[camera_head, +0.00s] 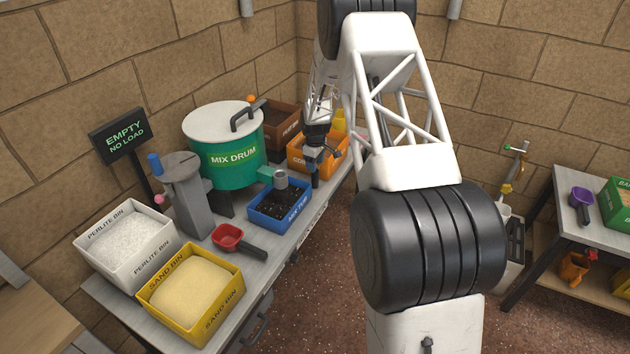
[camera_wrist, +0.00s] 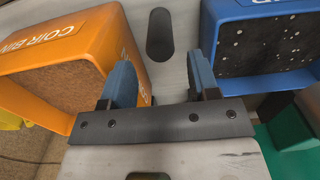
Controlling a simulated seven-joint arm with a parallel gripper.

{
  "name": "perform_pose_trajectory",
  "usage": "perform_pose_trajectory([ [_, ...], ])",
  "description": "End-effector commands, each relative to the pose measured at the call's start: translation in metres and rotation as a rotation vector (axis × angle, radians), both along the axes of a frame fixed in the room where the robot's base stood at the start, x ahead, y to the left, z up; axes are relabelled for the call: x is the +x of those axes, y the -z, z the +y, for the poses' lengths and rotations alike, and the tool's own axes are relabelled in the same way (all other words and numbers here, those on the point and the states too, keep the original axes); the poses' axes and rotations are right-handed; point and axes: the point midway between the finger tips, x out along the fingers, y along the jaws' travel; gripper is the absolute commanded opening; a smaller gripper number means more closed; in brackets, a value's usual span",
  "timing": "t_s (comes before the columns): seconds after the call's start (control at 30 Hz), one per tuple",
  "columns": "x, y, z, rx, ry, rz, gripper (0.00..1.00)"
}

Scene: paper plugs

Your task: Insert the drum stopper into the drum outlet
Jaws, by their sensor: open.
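The green mix drum (camera_head: 226,158) with a white lid stands at the back of the bench. A dark rounded cylinder (camera_wrist: 160,36), which looks like the drum stopper, is on the bench between the orange and blue containers. My gripper (camera_wrist: 162,78) is open and empty, its two blue-grey fingers apart, with the cylinder beyond them near the middle of the gap. In the head view my gripper (camera_head: 315,160) is above the bench, right of the outlet.
The orange coir bin (camera_wrist: 60,85) is close beside my left finger. The blue mix tub (camera_wrist: 230,20) is at the right. A red scoop (camera_head: 229,237), perlite bin (camera_head: 159,255) and yellow sand bin (camera_head: 214,321) occupy the near bench. The sign (camera_head: 121,135) reads "EMPTY NO LOAD".

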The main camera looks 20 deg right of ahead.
Motion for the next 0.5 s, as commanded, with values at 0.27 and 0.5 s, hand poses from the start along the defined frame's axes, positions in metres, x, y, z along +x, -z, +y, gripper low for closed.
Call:
perform_pose_trajectory([
  [0.27,0.0,0.01,0.0,0.0,0.0,0.0,0.55],
  [0.5,0.0,0.019,0.0,0.0,0.0,0.0,0.55],
])
